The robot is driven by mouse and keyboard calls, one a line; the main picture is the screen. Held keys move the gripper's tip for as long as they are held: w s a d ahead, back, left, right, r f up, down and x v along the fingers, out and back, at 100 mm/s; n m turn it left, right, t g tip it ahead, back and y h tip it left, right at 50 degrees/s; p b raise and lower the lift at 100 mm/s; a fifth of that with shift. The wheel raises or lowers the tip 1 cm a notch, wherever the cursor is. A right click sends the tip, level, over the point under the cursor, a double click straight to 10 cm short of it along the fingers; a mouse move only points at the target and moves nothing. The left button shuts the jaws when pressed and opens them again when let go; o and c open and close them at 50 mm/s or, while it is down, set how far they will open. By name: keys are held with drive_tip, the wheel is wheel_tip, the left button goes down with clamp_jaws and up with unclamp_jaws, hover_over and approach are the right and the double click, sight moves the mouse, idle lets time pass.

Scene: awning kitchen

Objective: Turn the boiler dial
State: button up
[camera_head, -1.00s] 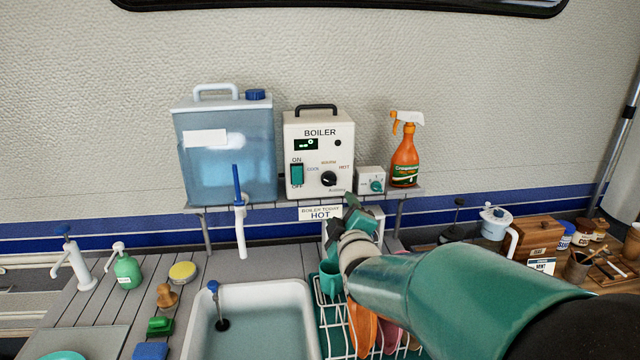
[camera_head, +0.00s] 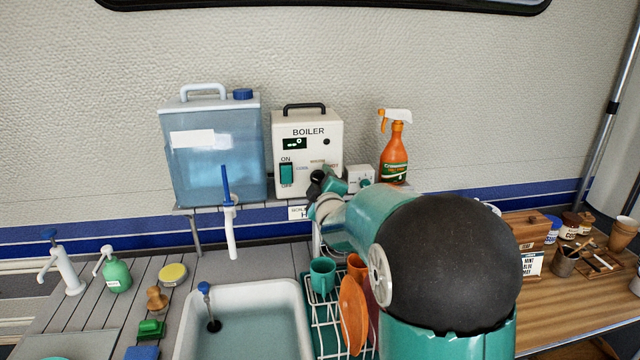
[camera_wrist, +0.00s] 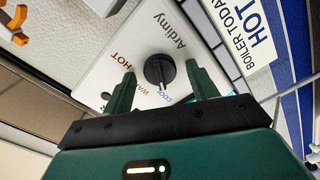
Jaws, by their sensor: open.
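The boiler (camera_head: 307,130) is a white box with a black handle, standing on a shelf on the wall. In the wrist view its black round dial (camera_wrist: 160,70) faces me, with printed words around it, including HOT, WARM and COOL. My gripper (camera_wrist: 160,82) is open, with one green finger on either side of the dial. I cannot tell whether the fingers touch it. In the head view my gripper (camera_head: 324,186) is at the boiler's lower right front, and it and my arm hide most of the dial area. The teal ON/OFF switch (camera_head: 287,174) is on the boiler's left.
A blue water tank (camera_head: 212,150) stands left of the boiler. A small white box (camera_head: 360,177) and an orange spray bottle (camera_head: 395,155) stand to its right. The sign reading HOT (camera_wrist: 240,30) hangs below. A sink (camera_head: 245,295) and dish rack (camera_head: 322,312) are underneath.

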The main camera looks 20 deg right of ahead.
drive_tip(key=c, duration=1)
